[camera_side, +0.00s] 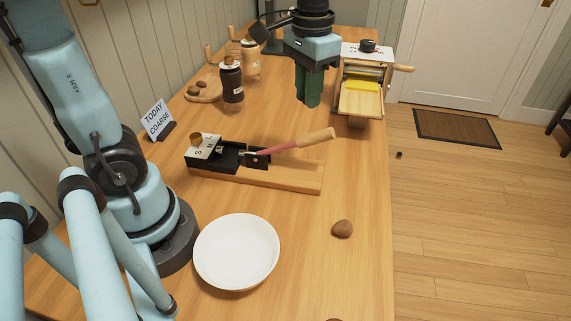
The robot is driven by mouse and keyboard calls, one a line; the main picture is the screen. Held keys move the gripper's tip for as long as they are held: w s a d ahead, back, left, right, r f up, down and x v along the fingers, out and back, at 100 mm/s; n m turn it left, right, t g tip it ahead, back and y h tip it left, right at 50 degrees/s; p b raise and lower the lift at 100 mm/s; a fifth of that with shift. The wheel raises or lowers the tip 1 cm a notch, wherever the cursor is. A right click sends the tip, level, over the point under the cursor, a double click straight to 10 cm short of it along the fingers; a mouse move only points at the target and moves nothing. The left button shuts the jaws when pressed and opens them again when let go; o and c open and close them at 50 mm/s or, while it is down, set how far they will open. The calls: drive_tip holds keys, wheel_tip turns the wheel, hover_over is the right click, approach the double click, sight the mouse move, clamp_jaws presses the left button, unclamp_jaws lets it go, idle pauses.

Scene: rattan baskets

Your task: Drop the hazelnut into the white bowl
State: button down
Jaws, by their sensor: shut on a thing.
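The white bowl (236,252) stands empty at the front left of the wooden table. My gripper (307,102) is at the back of the table, above the surface and far behind the bowl. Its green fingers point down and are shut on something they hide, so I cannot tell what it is. A brown nut (342,229) lies on the table to the right of the bowl, apart from it. I cannot tell for sure whether it is the hazelnut.
A lever press with a red arm (285,148) on a wooden base lies between bowl and gripper. A roller machine (362,85) stands back right. The front right table is mostly clear.

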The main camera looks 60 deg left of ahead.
drive_tip(key=shift+s+d, duration=0.25)
drive_tip(key=shift+d, duration=0.15)
drive_tip(key=s+d+f, duration=0.2)
drive_tip(key=s+d, duration=0.7)
drive_tip(key=s+d+f, duration=0.2)
drive_tip(key=s, duration=0.4)
drive_tip(key=s+d+f, duration=0.2)
drive_tip(key=s+f, duration=0.1)
drive_tip(key=s, duration=0.4)
drive_tip(key=shift+w+d+f, duration=0.1)
drive_tip(key=shift+w+f, duration=0.05)
drive_tip(key=shift+f, duration=2.6)
drive_tip(key=c, duration=1)
unclamp_jaws()
